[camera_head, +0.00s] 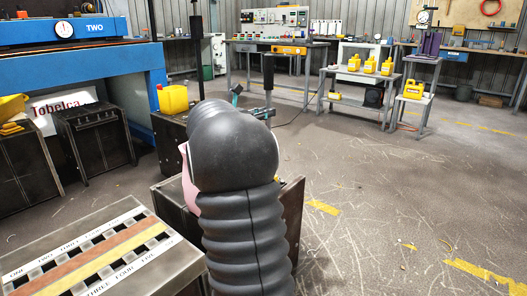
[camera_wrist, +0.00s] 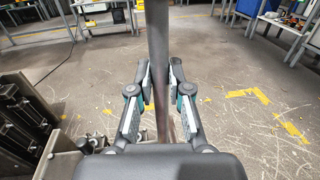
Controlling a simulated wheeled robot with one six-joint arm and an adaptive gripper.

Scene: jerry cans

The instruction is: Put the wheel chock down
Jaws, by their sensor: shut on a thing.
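My gripper (camera_wrist: 160,78) is closed around a dark upright rod (camera_wrist: 157,35), one finger on each side of it in the wrist view. The rod appears to be the long handle of the wheel chock; no wedge-shaped body can be made out. In the head view the rod (camera_head: 268,72) rises beyond my arm, and only small teal parts of my gripper (camera_head: 250,104) show. My arm hides the lower part of the rod and what is beneath it.
A slotted rack (camera_head: 32,277) with lettered strips stands at the front left. A yellow jerry can (camera_head: 173,98) stands beyond it, left of my arm. A grey bench (camera_head: 358,77) carries several yellow containers at the back right. Open concrete floor (camera_head: 385,200) lies on the right.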

